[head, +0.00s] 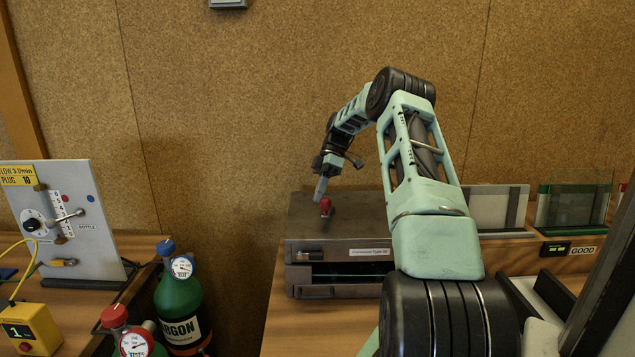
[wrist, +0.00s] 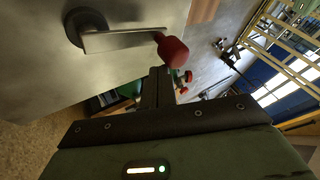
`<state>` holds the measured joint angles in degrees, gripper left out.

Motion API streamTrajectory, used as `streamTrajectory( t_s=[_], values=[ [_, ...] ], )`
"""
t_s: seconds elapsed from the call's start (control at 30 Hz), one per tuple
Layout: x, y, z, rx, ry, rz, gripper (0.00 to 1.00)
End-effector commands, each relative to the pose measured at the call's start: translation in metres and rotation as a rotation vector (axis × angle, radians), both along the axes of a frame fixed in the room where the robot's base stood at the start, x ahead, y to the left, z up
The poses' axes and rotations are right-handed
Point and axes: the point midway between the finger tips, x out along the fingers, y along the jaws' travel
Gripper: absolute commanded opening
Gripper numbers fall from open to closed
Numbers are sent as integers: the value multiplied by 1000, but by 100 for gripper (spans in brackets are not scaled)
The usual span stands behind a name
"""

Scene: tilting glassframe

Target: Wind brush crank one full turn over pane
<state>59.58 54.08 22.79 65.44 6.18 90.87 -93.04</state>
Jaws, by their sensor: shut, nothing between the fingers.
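The crank sits on top of a grey box (head: 350,215) in the head view, where its red knob (head: 325,206) shows. In the wrist view the crank has a dark round hub (wrist: 86,27), a flat metal arm (wrist: 122,41) and the red knob (wrist: 172,48) at the arm's right end. My gripper (head: 320,190) is shut and empty, its fingertips (wrist: 158,75) right beside the knob; I cannot tell if they touch it. A thin greenish edge, perhaps the pane, shows in the box's dark front slot (head: 345,269). The brush is hidden.
Right of the box stand a pale framed pane (head: 490,208) and a green-framed pane (head: 572,207) by a GOOD label. At left are a gauge panel (head: 75,215), a yellow box (head: 30,328) and green gas bottles (head: 180,305). My arm hides the box's right side.

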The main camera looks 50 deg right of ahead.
Motion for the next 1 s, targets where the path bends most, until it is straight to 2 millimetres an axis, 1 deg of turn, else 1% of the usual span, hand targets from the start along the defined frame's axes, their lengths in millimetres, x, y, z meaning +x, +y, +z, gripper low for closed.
streamTrajectory(
  t_s=[0.17,0.27,0.6,0.77,0.83,1.0],
  values=[
    [1,-3,3,-1,-1,-1,0],
    [2,-10,10,-3,-3,-1,0],
    [6,-42,54,-3,-3,-2,0],
    [6,-55,71,-2,-2,-1,0],
    [6,-58,84,0,0,0,0],
    [7,-66,94,1,0,0,0]
  ],
)
